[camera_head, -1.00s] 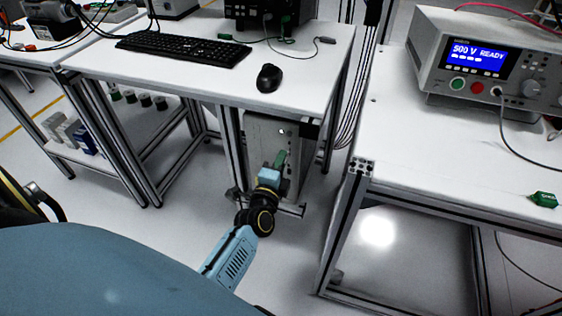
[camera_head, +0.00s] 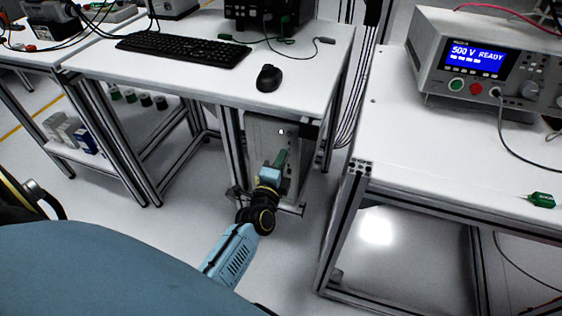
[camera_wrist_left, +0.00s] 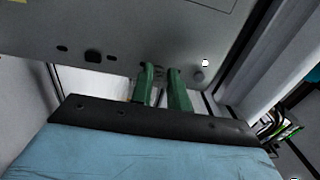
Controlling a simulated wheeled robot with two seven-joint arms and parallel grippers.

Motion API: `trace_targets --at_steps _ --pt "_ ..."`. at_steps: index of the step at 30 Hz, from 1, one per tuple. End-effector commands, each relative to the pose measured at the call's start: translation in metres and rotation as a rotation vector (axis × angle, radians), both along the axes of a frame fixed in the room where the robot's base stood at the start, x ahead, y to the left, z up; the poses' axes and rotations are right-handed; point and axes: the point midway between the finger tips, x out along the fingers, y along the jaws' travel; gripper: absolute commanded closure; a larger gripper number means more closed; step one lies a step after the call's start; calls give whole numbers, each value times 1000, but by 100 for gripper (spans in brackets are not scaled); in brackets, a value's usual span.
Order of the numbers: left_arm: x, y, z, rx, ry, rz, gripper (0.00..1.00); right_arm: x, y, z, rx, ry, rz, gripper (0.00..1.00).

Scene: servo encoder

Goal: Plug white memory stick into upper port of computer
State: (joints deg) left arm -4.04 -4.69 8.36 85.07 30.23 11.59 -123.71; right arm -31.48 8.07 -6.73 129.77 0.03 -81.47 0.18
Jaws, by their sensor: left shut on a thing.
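The computer (camera_head: 262,132) is a grey tower under the middle desk, with its front panel facing me. A small white spot shows high on that panel. My left gripper (camera_head: 281,158) is in front of the panel, its green fingers pointing at it. In the left wrist view the two green fingers (camera_wrist_left: 160,78) are close together, tips near the computer's panel (camera_wrist_left: 130,30). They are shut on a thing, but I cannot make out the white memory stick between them. I cannot tell whether it touches a port. My right gripper is not in view.
The desk (camera_head: 195,75) above the computer carries a keyboard (camera_head: 185,47) and a mouse (camera_head: 269,78). Metal desk legs stand on both sides of the computer. A right table (camera_head: 430,150) holds a tester (camera_head: 480,65) and a green item (camera_head: 541,200).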

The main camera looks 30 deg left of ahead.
Motion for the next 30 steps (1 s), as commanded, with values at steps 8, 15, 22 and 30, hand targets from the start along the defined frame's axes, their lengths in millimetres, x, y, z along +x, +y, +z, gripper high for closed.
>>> trace_targets --at_steps 8,15,22,30 --pt "4 1 1 1 -1 0 100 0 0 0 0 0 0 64" --pt "4 1 1 1 -1 0 73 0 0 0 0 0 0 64" --pt "4 1 1 1 -1 0 58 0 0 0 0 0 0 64" --pt "-5 -1 0 2 3 -1 58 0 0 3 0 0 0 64"
